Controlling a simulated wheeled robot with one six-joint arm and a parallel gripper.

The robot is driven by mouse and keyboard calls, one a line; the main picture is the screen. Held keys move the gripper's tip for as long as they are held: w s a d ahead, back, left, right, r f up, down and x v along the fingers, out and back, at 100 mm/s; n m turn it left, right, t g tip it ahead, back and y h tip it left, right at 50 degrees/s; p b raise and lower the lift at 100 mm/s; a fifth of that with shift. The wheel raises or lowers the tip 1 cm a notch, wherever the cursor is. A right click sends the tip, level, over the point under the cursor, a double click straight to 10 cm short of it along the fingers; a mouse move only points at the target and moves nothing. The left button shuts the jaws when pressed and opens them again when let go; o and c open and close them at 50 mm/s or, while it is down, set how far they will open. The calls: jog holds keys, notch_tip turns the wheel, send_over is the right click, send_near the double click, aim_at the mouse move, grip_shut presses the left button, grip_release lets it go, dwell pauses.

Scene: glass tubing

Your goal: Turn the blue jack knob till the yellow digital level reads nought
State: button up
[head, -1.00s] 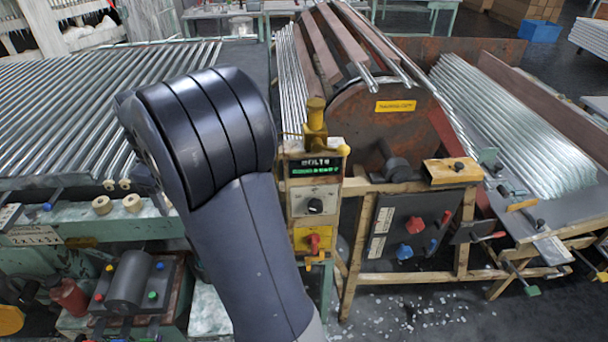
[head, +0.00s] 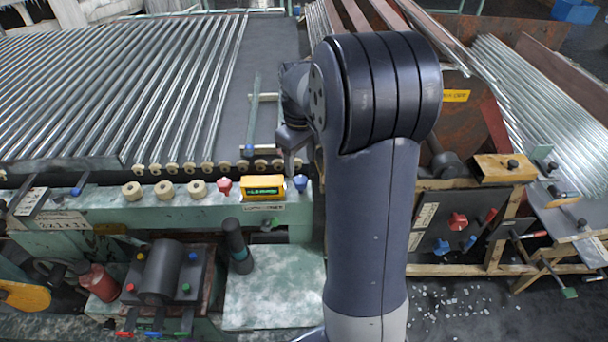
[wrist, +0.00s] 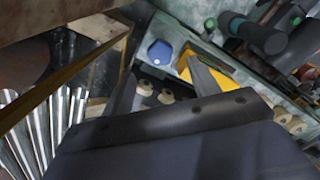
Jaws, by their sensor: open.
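The blue jack knob (head: 300,183) sits at the right end of the green bench rail, just right of the yellow digital level (head: 264,188). The level's dark display shows green characters too small to read surely. In the wrist view the blue knob (wrist: 160,52) lies above and beyond my fingertips, with the yellow level (wrist: 222,74) to its right, partly behind a finger. My gripper (wrist: 163,84) is open and empty, apart from the knob. In the head view my gripper (head: 294,143) is above and behind the knob, partly hidden by my arm.
A red knob (head: 224,187) stands left of the level. Several cream rollers (head: 167,190) line the rail, and glass tubes (head: 120,85) lie behind. A dark upright cylinder (head: 237,240) stands in front.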

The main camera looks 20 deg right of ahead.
aim_at(301, 179)
notch_tip(301, 179, down, 6)
jog(key=shift+f, duration=0.2)
jog(key=c, duration=1)
jog(key=shift+m, duration=0.4)
